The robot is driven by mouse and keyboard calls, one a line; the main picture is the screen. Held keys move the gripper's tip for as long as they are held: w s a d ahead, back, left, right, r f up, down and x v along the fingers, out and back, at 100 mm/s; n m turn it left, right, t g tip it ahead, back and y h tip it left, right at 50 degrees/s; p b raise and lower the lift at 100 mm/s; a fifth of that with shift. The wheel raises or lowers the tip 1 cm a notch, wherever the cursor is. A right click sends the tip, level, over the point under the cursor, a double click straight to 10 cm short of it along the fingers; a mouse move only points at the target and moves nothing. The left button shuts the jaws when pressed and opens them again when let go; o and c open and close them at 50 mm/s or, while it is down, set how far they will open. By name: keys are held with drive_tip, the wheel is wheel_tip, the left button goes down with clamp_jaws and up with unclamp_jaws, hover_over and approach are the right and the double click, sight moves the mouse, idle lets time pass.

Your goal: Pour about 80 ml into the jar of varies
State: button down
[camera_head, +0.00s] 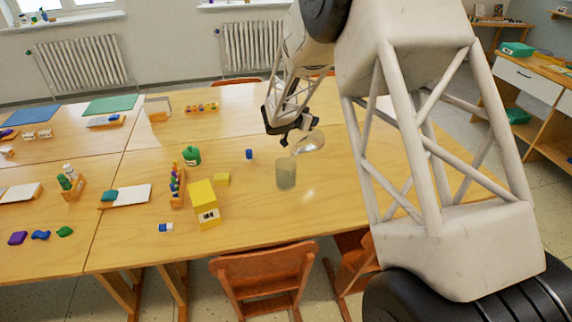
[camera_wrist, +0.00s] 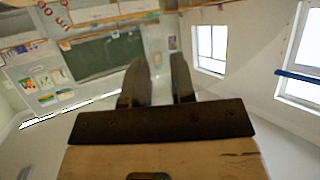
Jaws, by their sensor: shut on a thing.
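A greenish-grey translucent jar (camera_head: 286,174) stands upright on the wooden table in the head view. My gripper (camera_head: 294,133) is above and slightly to the right of it, shut on a clear glass vessel (camera_head: 309,143). The glass vessel is tilted, with its lower left end close above the jar's mouth. I cannot tell how much liquid is in either one, and no stream shows clearly. In the wrist view the two fingers of my gripper (camera_wrist: 158,80) point at the room, and the glass is hard to make out.
Left of the jar are a small blue cup (camera_head: 249,154), a yellow block (camera_head: 222,179), a yellow box (camera_head: 203,197), a bottle rack (camera_head: 177,187) and a green pot (camera_head: 192,155). Orange chairs (camera_head: 265,277) stand at the front edge. The table (camera_head: 255,205) is bare around the jar.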

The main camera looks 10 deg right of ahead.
drive_tip(key=shift+s+a+r+t+h, duration=0.2)
drive_tip(key=shift+s+a+r+h, duration=0.2)
drive_tip(key=shift+a, duration=0.2)
drive_tip(key=shift+s+a+r+t+h, duration=0.2)
drive_tip(key=shift+s+a+r+h, duration=0.15)
drive_tip(key=shift+a, duration=0.25)
idle(2.1)
drive_tip(key=shift+w+d+f+y, duration=0.2)
drive_tip(key=shift+w+d+y, duration=0.1)
drive_tip(key=shift+d, duration=0.25)
drive_tip(key=d+f+y, duration=0.1)
drive_tip(key=w+f+g+y, duration=0.1)
drive_tip(key=d+f+g+y, duration=0.1)
drive_tip(key=shift+w+d, duration=0.35)
drive_tip(key=shift+w+d+f+g+y, duration=0.2)
drive_tip(key=shift+w+d+g+y, duration=0.1)
drive_tip(key=shift+d+g+y, duration=0.3)
idle(0.8)
